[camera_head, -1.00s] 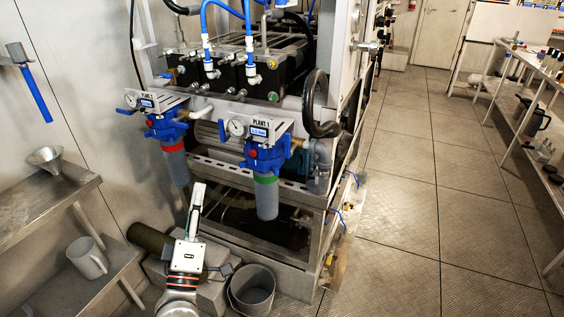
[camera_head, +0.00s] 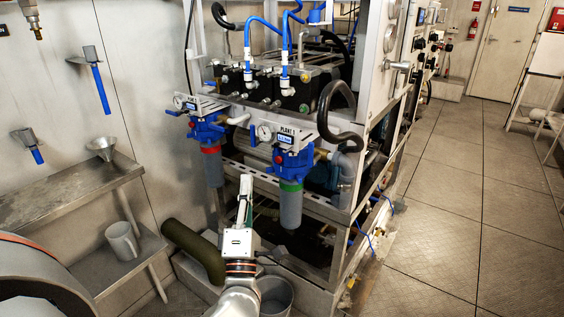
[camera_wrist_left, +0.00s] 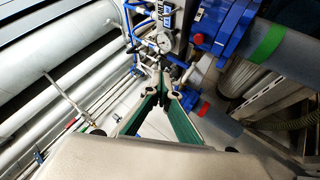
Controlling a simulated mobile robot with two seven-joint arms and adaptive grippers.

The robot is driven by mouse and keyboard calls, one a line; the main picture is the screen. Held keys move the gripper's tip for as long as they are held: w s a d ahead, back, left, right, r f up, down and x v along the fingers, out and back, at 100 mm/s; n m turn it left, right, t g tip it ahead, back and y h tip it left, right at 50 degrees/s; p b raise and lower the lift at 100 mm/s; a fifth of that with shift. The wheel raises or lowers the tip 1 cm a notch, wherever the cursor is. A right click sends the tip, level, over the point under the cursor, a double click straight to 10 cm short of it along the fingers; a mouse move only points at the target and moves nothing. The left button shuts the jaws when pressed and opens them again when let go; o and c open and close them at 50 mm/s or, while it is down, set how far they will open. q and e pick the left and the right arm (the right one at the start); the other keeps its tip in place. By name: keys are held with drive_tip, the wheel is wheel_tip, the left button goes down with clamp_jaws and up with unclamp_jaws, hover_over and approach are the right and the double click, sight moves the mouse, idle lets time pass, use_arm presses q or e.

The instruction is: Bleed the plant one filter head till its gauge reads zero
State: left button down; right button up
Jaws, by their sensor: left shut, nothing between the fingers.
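Two blue filter heads hang side by side on the front of the frame. The nearer one (camera_head: 287,160) has a green ring, a grey bowl, a PLANT 1 plate (camera_head: 289,132) and a round white gauge (camera_head: 264,133). The farther one (camera_head: 206,129) has a red ring and its own gauge (camera_head: 178,102). The gauge needles are too small to read. My left gripper (camera_head: 245,182) is shut and empty, pointing up, below and in front of the heads. In the left wrist view its fingertips (camera_wrist_left: 161,78) meet below a gauge (camera_wrist_left: 164,41), apart from it. My right gripper is out of view.
A grey bucket (camera_head: 275,296) stands on the floor beside my left arm. A dark green cylinder (camera_head: 195,250) lies left of it. The floor (camera_head: 450,230) at right is clear.

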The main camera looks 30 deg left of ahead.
sight(278, 160)
use_arm(q)
drive_tip(key=w+b, duration=0.1)
drive_tip(key=w, duration=0.7)
drive_tip(key=shift+w+d+b, duration=0.3)
drive_tip(key=shift+w+d, duration=0.1)
idle(0.6)
idle(0.6)
drive_tip(key=shift+w, duration=0.2)
drive_tip(key=shift+w, duration=0.25)
